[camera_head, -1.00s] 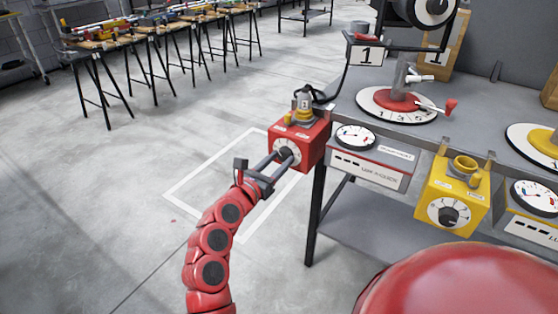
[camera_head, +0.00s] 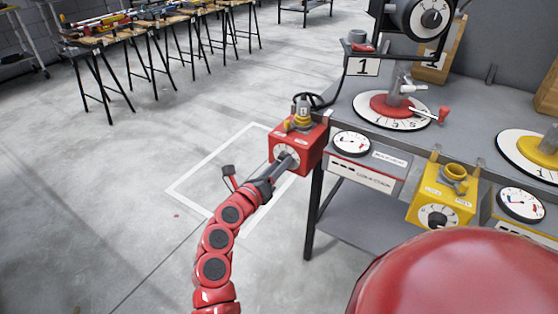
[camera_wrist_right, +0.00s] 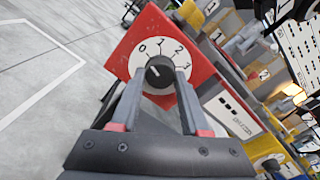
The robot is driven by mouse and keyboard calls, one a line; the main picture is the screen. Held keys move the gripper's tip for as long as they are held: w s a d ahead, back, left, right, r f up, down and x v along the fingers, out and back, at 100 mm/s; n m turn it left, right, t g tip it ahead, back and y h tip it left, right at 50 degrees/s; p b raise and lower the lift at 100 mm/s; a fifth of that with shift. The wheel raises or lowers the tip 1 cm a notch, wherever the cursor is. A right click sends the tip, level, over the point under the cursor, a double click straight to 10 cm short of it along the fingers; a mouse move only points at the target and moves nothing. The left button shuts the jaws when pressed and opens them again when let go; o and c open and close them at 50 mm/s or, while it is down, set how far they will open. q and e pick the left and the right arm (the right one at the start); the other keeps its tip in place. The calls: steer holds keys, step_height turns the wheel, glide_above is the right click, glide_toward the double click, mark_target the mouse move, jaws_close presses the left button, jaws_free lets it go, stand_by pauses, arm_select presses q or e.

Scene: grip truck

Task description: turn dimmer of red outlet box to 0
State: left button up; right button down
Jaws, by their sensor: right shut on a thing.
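The red outlet box (camera_head: 309,145) hangs at the left front corner of the grey table, with a white dial on its front. In the right wrist view the red box (camera_wrist_right: 125,42) shows a dial with numbers 0 to 3 and a black dimmer knob (camera_wrist_right: 159,72). A light mark on the knob appears to point to the upper left, toward the 0 side; its exact setting is hard to tell. My right gripper (camera_head: 284,162) is shut on this knob, one finger on each side, also in the wrist view (camera_wrist_right: 161,76). My left gripper is not in view.
A yellow box (camera_head: 443,195) with its own dial hangs to the right. A round gauge (camera_head: 352,145) sits beside the red box. A red lever dial (camera_head: 395,108) stands on the table (camera_head: 345,105). The floor (camera_head: 120,200) left of the table is clear.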

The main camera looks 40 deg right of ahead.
steer(key=shift+n, duration=0.5)
steer(key=shift+c, duration=2)
jaws_free()
steer(key=p+v, duration=0.1)
steer(key=v, duration=1.6)
steer(key=shift+a, duration=0.2)
